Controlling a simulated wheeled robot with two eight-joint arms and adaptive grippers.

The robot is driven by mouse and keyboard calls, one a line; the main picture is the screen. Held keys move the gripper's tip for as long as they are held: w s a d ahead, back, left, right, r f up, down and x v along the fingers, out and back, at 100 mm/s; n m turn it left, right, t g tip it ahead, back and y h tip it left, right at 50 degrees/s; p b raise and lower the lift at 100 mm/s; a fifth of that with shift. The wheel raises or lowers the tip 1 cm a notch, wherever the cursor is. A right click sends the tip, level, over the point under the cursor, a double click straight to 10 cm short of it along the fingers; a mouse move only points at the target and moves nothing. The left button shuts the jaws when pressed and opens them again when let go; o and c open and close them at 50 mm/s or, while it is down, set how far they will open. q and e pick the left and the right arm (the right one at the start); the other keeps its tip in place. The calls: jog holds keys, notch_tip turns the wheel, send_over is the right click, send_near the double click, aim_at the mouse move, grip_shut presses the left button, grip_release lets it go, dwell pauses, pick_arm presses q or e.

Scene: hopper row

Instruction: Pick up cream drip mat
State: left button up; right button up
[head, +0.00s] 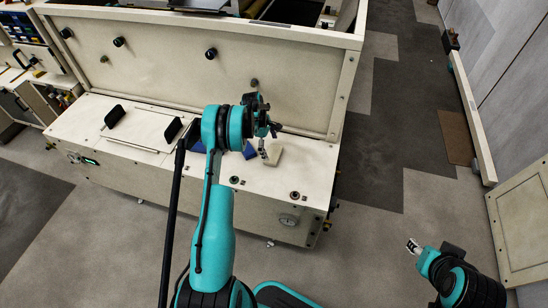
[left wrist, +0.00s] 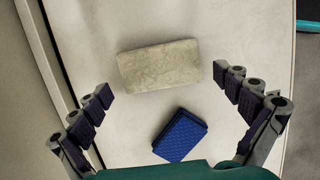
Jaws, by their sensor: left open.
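The cream drip mat (left wrist: 158,65) is a pale, mottled rectangular slab lying flat on the light bench ledge. It also shows in the head view (head: 274,154), at the right of my left gripper (head: 264,148). In the left wrist view my left gripper (left wrist: 162,84) is open and empty, its fingers apart on either side of the mat's near edge. A gap shows between each fingertip and the mat. My right gripper (head: 413,246) is at the lower right of the head view, away from the bench, too small to read.
A blue textured block (left wrist: 180,135) lies just nearer than the mat, between my left fingers. The ledge (head: 215,172) carries black handles and small knobs. A tall cream panel (head: 180,60) rises behind it. Grey floor is open to the right.

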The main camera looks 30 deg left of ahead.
aim_at(273, 153)
pick_arm(q)
jog(key=x, duration=0.3)
jog(key=shift+w+b, duration=0.1)
jog(key=shift+b, duration=0.25)
jog(key=shift+r, duration=0.1)
jog(key=shift+c, duration=0.6)
jog(key=c, duration=0.6)
pick_arm(e)
jog(key=shift+f, duration=0.65)
pick_arm(q)
notch_tip(273, 153, up, 5)
jog(key=shift+f+p, duration=0.1)
jog(key=shift+p, duration=1.05)
jog(key=s+d+r+p, duration=0.1)
jog(key=s+d+r, duration=0.1)
jog(key=d, duration=0.1)
jog(key=s+d+r+p, duration=0.1)
jog(key=s+d+r, duration=0.1)
jog(key=s+d, duration=0.1)
jog(key=s+d+r+p, duration=0.1)
jog(key=s+d+r, duration=0.1)
jog(key=d, duration=0.1)
jog(key=shift+s+r, duration=0.1)
jog(key=shift+s, duration=0.2)
pick_arm(e)
notch_tip(273, 153, up, 5)
jog(key=shift+r, duration=0.1)
